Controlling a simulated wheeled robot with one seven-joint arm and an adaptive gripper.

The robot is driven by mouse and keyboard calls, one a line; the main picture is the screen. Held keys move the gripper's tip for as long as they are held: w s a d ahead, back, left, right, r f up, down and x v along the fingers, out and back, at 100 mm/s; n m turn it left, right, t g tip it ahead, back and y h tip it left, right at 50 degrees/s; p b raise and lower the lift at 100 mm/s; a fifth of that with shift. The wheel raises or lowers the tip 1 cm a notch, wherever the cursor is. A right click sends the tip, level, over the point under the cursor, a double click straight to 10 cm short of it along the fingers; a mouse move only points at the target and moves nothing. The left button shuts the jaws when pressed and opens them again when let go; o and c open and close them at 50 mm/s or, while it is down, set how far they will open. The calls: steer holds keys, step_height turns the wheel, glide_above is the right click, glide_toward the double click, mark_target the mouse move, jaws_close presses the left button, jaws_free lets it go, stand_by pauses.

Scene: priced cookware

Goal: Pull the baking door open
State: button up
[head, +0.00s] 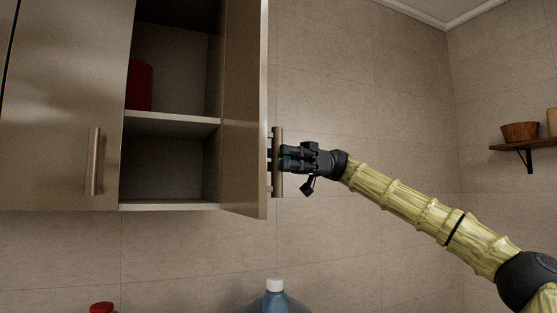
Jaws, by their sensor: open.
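The cabinet door (246,90) stands swung well out from the wall cabinet, seen at a steep angle, with the inside of the cabinet showing to its left. Its vertical bar handle (278,186) is on the door's right side. My gripper (275,158) is open at the handle's middle, with its fingers reaching to the bar from the right. Whether the fingers touch the bar cannot be told. Inside the cabinet, a dark red object (139,85) stands on the middle shelf (170,119); the lower compartment looks empty.
The left cabinet door (62,100) is shut, with its own bar handle (94,162). A blue bottle with a white cap (275,286) and a red lid (102,308) show below. A wall shelf (530,144) with a wooden bowl (520,132) is at the right. Open space surrounds my arm.

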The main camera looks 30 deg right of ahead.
steer(key=v, duration=1.1)
steer(key=shift+d, duration=0.25)
steer(key=shift+w, duration=0.1)
